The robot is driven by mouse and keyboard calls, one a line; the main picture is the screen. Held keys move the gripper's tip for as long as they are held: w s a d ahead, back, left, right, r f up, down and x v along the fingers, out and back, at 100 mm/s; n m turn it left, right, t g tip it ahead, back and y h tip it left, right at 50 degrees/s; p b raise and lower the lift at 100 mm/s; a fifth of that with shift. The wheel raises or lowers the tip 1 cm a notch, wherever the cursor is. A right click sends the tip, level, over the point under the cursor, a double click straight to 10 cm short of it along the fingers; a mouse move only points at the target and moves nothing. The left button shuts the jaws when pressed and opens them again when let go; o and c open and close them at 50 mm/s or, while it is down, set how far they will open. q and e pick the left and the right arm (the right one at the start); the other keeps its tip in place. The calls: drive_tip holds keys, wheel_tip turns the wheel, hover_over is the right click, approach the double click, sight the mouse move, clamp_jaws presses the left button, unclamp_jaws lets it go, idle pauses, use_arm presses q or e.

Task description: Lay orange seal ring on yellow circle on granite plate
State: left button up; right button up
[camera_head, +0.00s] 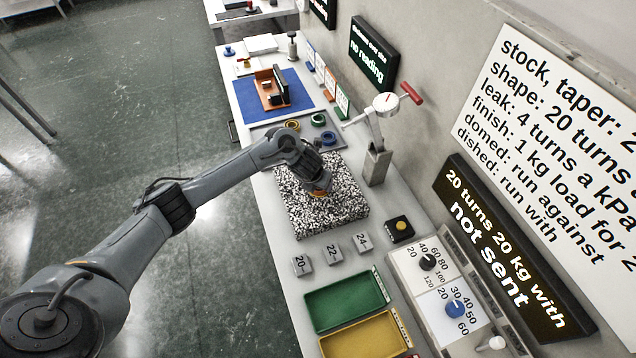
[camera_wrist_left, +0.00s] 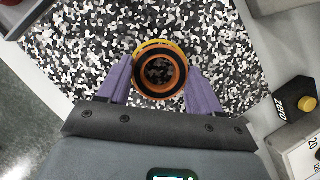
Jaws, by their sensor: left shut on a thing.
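The orange seal ring (camera_wrist_left: 178,87) shows in the left wrist view between the two purple fingers of my left gripper (camera_wrist_left: 160,82). The fingers are shut on it, over the speckled granite plate (camera_wrist_left: 80,60). Part of a yellow circle (camera_wrist_left: 158,43) shows just beyond the ring's far edge; the rest is hidden under the ring. I cannot tell whether the ring touches the plate. In the head view my left gripper (camera_head: 320,190) is over the middle of the granite plate (camera_head: 310,222), and only a bit of orange shows there. My right gripper is not in view.
A grey tray (camera_head: 265,131) with several coloured rings lies behind the plate. A press-like stand (camera_head: 376,165) with a red handle rises to its right. A black box with a yellow button (camera_head: 400,227), marked blocks (camera_head: 332,253) and a green tray (camera_head: 345,303) lie in front.

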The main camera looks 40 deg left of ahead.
use_arm(q)
drive_tip(key=shift+r, duration=0.1)
drive_tip(key=shift+f, duration=0.25)
drive_tip(key=o, duration=1.1)
drive_tip(key=shift+r, duration=0.15)
